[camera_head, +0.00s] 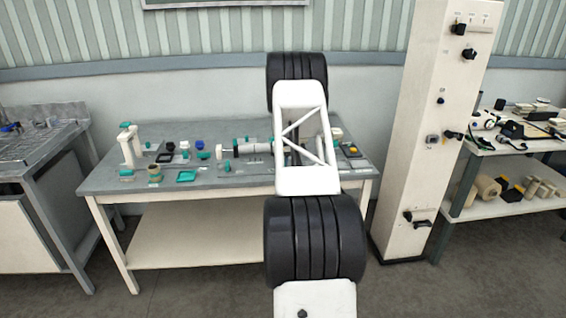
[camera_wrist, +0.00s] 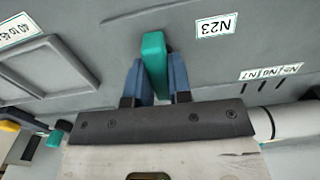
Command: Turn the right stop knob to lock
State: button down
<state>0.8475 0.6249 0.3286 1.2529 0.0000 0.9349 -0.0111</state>
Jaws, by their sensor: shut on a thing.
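In the wrist view my gripper (camera_wrist: 154,88) has its two blue fingers shut on a teal knob (camera_wrist: 153,52), one finger on each side. The knob's upper end stands out beyond the fingertips, over the grey bench top near the label N23 (camera_wrist: 215,26). Whether this is the right stop knob, and how far it is turned, I cannot tell. In the head view my own arm hides the gripper and the held knob. A white and dark roller assembly with teal parts (camera_head: 245,147) lies on the bench (camera_head: 225,182), partly behind my arm.
A white stand (camera_head: 131,148), a teal tray (camera_head: 187,176) and several small parts are on the bench's left side. A white column (camera_head: 420,130) stands right of the bench. In the wrist view, a white cylinder (camera_wrist: 285,117) lies close to the gripper's right.

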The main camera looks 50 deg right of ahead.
jog(key=c, duration=1)
grip_release()
jog(key=shift+c, duration=0.2)
jog(key=shift+r, duration=0.1)
jog(key=shift+r, duration=3.85)
